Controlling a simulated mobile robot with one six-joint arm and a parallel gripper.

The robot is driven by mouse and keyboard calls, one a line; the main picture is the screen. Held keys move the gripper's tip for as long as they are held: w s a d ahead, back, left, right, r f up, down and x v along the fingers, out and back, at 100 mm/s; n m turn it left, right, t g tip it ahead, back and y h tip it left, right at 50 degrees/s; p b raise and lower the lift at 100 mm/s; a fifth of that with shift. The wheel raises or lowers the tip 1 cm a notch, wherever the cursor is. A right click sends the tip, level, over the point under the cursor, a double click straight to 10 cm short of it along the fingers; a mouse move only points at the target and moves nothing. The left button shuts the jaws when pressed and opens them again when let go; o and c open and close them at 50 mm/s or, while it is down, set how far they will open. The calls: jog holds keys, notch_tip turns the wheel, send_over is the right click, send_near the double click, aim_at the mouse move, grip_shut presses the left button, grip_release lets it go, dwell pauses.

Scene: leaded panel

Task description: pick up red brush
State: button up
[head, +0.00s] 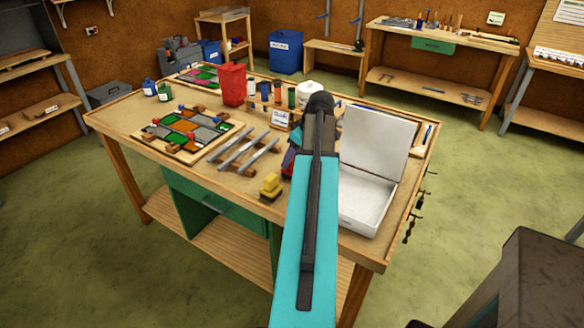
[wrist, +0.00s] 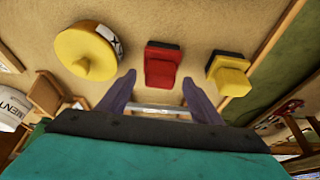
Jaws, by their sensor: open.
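The red brush (wrist: 162,62) is a red block with a dark edge, lying on the wooden bench in the wrist view. My gripper (wrist: 158,84) is open, its two purple fingers spread left and right with the brush just ahead of the gap between their tips. The fingers do not appear to be closed on it. A similar yellow brush (wrist: 228,72) lies to the right of the red one; it also shows in the head view (head: 270,187). In the head view my arm covers much of the area by the gripper, where only a small reddish patch shows.
A yellow round object (wrist: 85,52) lies left of the red brush. In the head view an open white box (head: 367,195) stands right of my arm. Metal bars (head: 245,152), a leaded panel (head: 187,130) and a red container (head: 233,84) lie or stand to the left.

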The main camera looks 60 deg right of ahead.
jog(key=shift+x, duration=1.3)
jog(key=c, duration=1.2)
jog(key=shift+c, duration=0.2)
jog(key=shift+r, duration=0.15)
jog(key=shift+r+b, duration=0.85)
jog(key=shift+r, duration=4)
